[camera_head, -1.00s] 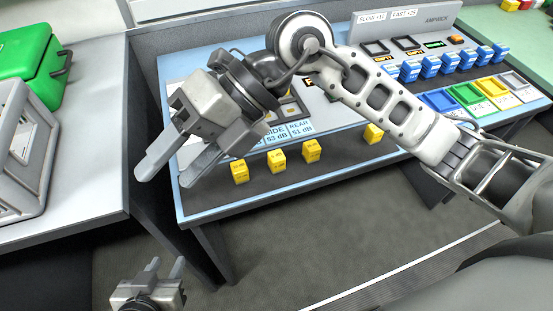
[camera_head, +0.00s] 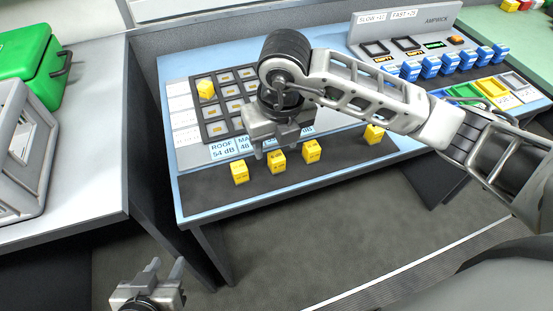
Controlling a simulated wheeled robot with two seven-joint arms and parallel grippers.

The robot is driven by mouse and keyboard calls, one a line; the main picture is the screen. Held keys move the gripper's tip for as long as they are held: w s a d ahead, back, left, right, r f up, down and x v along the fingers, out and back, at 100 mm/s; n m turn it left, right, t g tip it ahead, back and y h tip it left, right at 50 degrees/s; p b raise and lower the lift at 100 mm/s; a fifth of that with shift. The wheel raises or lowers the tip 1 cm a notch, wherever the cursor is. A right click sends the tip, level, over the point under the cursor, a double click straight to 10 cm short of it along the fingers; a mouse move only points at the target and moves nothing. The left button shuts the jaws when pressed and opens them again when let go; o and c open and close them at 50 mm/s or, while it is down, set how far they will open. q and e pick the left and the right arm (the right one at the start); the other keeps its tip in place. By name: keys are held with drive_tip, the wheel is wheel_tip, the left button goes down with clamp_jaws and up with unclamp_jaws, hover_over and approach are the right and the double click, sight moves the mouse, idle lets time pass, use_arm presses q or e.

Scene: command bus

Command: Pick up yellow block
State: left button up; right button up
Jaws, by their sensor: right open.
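Several yellow blocks stand in a row on the dark front strip of the desk: a leftmost yellow block (camera_head: 239,173), a second yellow block (camera_head: 277,164), a third yellow block (camera_head: 312,152) and a far-right yellow block (camera_head: 374,134). Another yellow block (camera_head: 206,89) sits in the upper left of the dark slotted grid (camera_head: 215,130). My left gripper (camera_head: 167,265) is open and empty, low at the bottom left, away from the desk.
Blue blocks (camera_head: 430,67) line the back right, before a grey panel with labels (camera_head: 407,22). Coloured trays (camera_head: 490,88) lie at the right. A side table (camera_head: 85,130) at the left holds a green case (camera_head: 30,65) and a grey crate (camera_head: 20,150).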

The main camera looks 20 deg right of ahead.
sight(277, 156)
drive_tip(key=shift+w+d+f+p, duration=0.1)
drive_tip(key=shift+w+f+p, duration=0.1)
drive_tip(key=shift+f, duration=1.25)
drive_tip(key=shift+w+d+f+p, duration=0.1)
drive_tip(key=shift+w+f+p, duration=0.1)
drive_tip(key=shift+f, duration=1.2)
drive_tip(key=c, duration=1.1)
